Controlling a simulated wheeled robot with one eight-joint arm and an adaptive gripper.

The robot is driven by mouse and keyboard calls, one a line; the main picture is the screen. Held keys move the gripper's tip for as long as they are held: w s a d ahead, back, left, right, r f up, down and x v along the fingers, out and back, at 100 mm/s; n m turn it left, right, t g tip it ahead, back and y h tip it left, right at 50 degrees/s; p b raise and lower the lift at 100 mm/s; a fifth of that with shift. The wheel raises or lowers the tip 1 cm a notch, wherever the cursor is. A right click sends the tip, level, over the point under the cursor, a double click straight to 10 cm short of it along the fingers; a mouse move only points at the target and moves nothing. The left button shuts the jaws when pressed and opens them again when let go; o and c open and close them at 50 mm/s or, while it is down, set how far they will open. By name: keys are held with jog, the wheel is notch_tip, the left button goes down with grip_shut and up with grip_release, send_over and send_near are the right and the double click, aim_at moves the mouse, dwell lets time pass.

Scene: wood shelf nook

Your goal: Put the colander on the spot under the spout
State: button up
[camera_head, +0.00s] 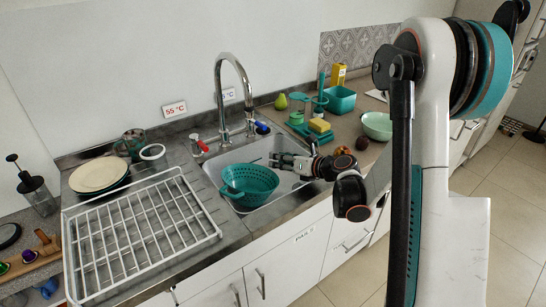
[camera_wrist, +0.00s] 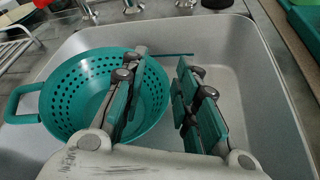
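The teal colander (camera_head: 250,182) sits upright in the left part of the grey sink basin (camera_head: 285,178). Its loop handle points to the left in the wrist view, where the perforated bowl (camera_wrist: 80,95) fills the left side. The chrome spout (camera_head: 232,62) arches over the back of the sink, and its tip is above and behind the colander. My gripper (camera_head: 284,161) is at the colander's right side. In the wrist view my gripper (camera_wrist: 160,60) is open, with its left finger over the bowl's right part and its right finger beyond the rim. Contact cannot be told.
A white wire rack (camera_head: 140,232) and stacked plates (camera_head: 98,173) are left of the sink. A red-handled tap (camera_head: 200,143) and a blue-handled one (camera_head: 262,128) flank the spout. A sponge (camera_head: 319,125), a teal bin (camera_head: 340,99) and a pale green bowl (camera_head: 377,125) stand on the right counter.

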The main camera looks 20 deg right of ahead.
jog(key=p+v, duration=0.2)
jog(key=v, duration=0.5)
jog(key=shift+s, duration=0.3)
jog(key=shift+d+r, duration=0.1)
